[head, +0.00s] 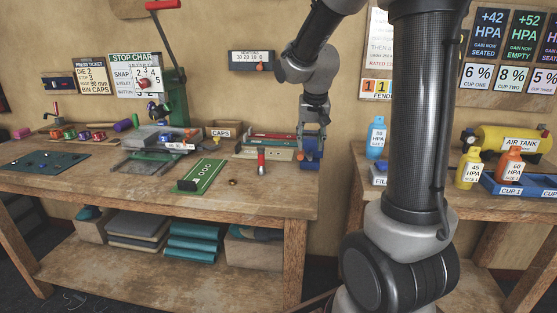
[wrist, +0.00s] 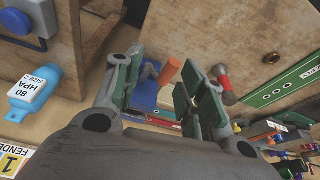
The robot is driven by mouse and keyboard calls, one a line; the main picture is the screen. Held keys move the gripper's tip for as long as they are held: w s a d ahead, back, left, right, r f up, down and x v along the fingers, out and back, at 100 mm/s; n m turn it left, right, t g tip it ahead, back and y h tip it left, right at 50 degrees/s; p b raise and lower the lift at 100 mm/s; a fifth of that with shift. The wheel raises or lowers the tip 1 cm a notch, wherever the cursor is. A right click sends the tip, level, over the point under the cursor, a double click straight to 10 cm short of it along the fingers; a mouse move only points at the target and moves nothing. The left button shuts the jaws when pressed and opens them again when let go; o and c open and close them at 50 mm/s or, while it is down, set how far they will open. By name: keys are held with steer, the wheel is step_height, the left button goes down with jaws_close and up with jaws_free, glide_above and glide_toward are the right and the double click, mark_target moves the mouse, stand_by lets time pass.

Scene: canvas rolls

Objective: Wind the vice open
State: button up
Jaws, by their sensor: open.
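The blue vice (head: 311,148) stands at the right end of the wooden workbench, directly below my gripper (head: 312,128). In the wrist view the vice (wrist: 146,92) shows between and behind the two fingers, with an orange handle (wrist: 169,71) sticking out from it. My gripper (wrist: 160,85) is open, its green-padded fingers wide apart on either side of the handle. Nothing is held. I cannot tell whether a finger touches the vice. The jaws of the vice are partly hidden by the fingers.
A green press (head: 175,95) stands further left. A second bench on the right holds bottles (head: 376,138) and a yellow air tank (head: 515,139). The bench front (head: 270,197) is mostly clear.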

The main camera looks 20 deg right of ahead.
mark_target(301, 152)
steer(key=shift+m+t, duration=0.6)
steer(key=shift+m, duration=0.3)
steer(key=w+f, duration=0.5)
steer(key=shift+f, duration=0.25)
steer(key=shift+c, duration=0.5)
jaws_close()
